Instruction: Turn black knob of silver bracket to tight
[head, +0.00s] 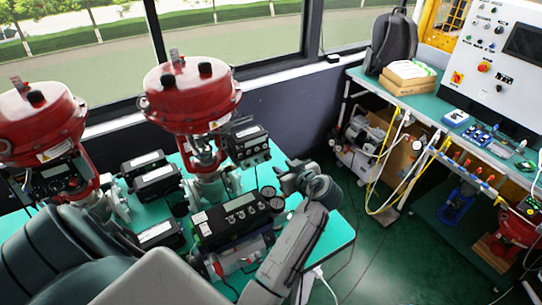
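A black positioner box (235,215) with a small display and two round gauges sits on the green-topped table at the centre. Silver metal bracket parts (243,258) show below its front. I cannot make out the black knob for certain; it may be small or hidden by my arm. My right gripper is not in view.
Two red valve actuators (190,95) (38,120) stand at the left and back of the table (335,232). More black boxes (152,175) lie between them. A second bench (440,108) with a control panel (505,60) is at the right. Green floor lies between.

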